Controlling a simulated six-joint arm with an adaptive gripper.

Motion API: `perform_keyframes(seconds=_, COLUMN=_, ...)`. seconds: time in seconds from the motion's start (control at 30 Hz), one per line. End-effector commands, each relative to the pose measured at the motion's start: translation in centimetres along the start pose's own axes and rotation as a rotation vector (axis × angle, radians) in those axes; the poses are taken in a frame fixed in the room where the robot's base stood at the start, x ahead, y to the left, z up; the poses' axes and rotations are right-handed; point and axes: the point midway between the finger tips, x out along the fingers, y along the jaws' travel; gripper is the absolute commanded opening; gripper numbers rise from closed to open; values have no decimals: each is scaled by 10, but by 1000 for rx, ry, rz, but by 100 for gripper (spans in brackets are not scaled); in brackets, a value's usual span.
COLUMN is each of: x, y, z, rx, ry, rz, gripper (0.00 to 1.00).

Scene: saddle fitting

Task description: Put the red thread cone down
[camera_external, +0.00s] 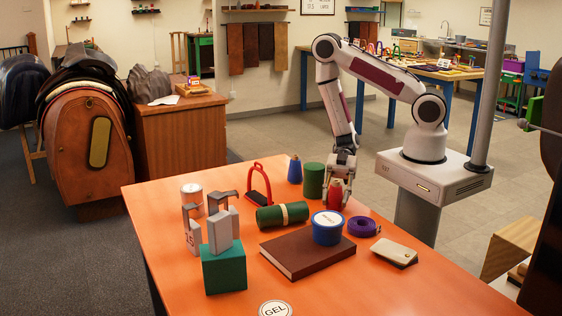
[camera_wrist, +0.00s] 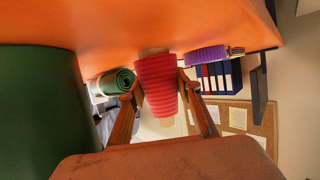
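The red thread cone (camera_external: 335,197) is at the back right part of the orange table, beside a dark green cylinder. My gripper (camera_external: 341,181) reaches down over it from above. In the wrist view the ribbed red cone (camera_wrist: 157,87) sits between the two fingers of my gripper (camera_wrist: 158,84), which touch it on both sides. The cone looks upright in the outside view. I cannot tell whether its base rests on the table or is slightly above it.
Close around are the green cylinder (camera_external: 312,181), blue tin (camera_external: 327,236) on a brown book (camera_external: 290,255), and purple strap roll (camera_external: 361,227). A green roll (camera_external: 270,217), red stirrup (camera_external: 259,171), blue cone (camera_external: 295,171) and pale block (camera_external: 394,250) also stand on the orange table (camera_external: 440,288).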

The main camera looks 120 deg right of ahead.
Motion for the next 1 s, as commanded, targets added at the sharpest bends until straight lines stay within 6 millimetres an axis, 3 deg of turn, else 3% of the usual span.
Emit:
perform_keyframes(seconds=0.57, x=-2, y=0, z=-2, rx=0, ry=0, rz=1, gripper=41)
perform_keyframes(seconds=1.0, x=-32, y=1, z=-2, rx=0, ry=0, rz=4, gripper=41)
